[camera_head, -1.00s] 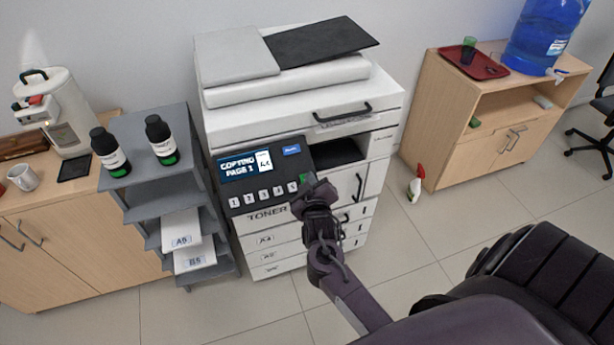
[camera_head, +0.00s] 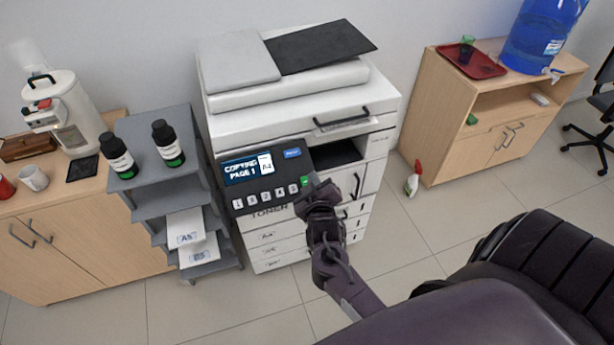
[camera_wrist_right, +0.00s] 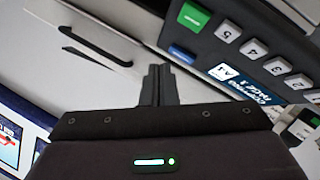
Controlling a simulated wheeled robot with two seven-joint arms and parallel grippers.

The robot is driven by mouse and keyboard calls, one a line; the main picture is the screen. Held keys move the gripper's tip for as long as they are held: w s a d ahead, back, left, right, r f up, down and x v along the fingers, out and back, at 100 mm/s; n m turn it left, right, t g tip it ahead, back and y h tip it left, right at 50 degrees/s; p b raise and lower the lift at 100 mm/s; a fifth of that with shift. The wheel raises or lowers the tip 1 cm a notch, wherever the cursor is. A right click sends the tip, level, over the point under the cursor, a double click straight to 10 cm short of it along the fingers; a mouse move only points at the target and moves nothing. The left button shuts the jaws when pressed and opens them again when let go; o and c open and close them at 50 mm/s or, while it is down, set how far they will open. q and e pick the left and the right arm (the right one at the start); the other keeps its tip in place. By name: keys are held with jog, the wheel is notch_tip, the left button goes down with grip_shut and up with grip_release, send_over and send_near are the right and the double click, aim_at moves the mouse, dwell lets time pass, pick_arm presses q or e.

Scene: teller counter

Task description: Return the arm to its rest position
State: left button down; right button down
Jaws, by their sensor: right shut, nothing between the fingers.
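My right arm reaches up from the bottom of the head view, and its gripper (camera_head: 318,190) is by the lower right corner of the copier's control panel (camera_head: 228,196). In the right wrist view the fingers (camera_wrist_right: 158,86) are together with nothing between them. The panel screen reads "COPYING PAGE 1" and "A4". My left gripper is not in view.
The white copier (camera_head: 290,108) stands against the wall. A grey shelf (camera_head: 150,190) with two black toner bottles and paper stacks is at its left. A wooden cabinet (camera_head: 480,130) with a red tray and water jug is at right. A spray bottle (camera_head: 413,180) stands on the open floor.

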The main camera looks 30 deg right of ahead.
dwell(0.7)
jog(key=s+a+f+n+g+y+b, duration=0.1)
jog(key=s+a+f+g+y+b, duration=0.2)
jog(key=f, duration=0.8)
jog(key=s+a+f+g+b, duration=0.15)
jog(key=s+f, duration=0.35)
jog(key=f, duration=0.6)
jog(key=s+a+f+n+g+y+b, duration=0.1)
jog(key=s+a+f+y, duration=0.2)
jog(key=f, duration=0.8)
jog(key=s+f+g+b, duration=0.1)
jog(key=s+f+g, duration=0.1)
jog(key=s+f, duration=0.4)
jog(key=s+a+f+g+b, duration=0.1)
jog(key=s+f, duration=0.6)
jog(key=s, duration=0.7)
jog(key=s+f+m+g+y+b, duration=0.1)
jog(key=s+f+g+b, duration=0.2)
jog(key=s+f, duration=0.4)
jog(key=s+g, duration=0.1)
jog(key=s, duration=0.2)
jog(key=shift+a+f, duration=0.25)
jog(key=shift+a, duration=0.1)
